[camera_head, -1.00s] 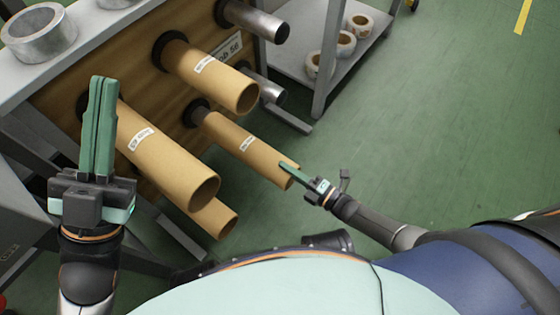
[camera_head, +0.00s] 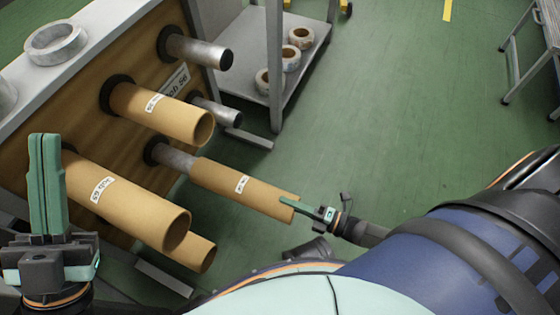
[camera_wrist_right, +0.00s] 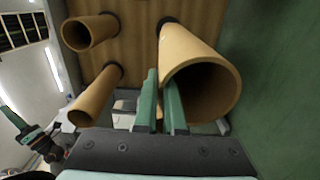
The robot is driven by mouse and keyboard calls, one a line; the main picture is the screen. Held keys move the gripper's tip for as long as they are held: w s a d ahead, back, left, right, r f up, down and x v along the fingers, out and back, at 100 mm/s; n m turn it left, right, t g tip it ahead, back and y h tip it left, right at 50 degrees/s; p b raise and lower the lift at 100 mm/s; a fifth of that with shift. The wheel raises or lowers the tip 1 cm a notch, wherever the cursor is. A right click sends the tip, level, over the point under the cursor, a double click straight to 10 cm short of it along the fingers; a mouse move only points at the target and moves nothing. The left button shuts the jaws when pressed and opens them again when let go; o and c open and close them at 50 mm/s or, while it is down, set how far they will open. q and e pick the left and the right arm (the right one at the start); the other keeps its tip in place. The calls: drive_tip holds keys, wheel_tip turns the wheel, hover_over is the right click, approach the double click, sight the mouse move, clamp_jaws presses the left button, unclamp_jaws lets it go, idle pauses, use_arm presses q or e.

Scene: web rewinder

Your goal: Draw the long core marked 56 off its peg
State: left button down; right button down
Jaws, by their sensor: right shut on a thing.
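A long brown cardboard core (camera_head: 225,186) sits on a lower metal peg (camera_head: 175,158) of the wooden panel. A bare length of the peg shows between panel and core; the rest of it is hidden inside the core. The core's white label is too small to read. My right gripper (camera_head: 296,206) is shut on the rim at the core's free end. In the right wrist view its green fingers (camera_wrist_right: 163,105) pinch the wall of the core (camera_wrist_right: 190,62), at the left side of the open end. My left gripper (camera_head: 45,175) is shut and empty, fingers up, at the left.
Other cores sit on pegs: one above (camera_head: 165,113), one at lower left (camera_head: 130,200) and one below that (camera_head: 197,252). Bare metal pegs (camera_head: 205,52) stick out further right. A shelf cart (camera_head: 275,35) holds several rolls.

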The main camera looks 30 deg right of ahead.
drive_tip(key=v, duration=0.7)
drive_tip(key=shift+s+d, duration=0.15)
drive_tip(key=shift+s, duration=0.05)
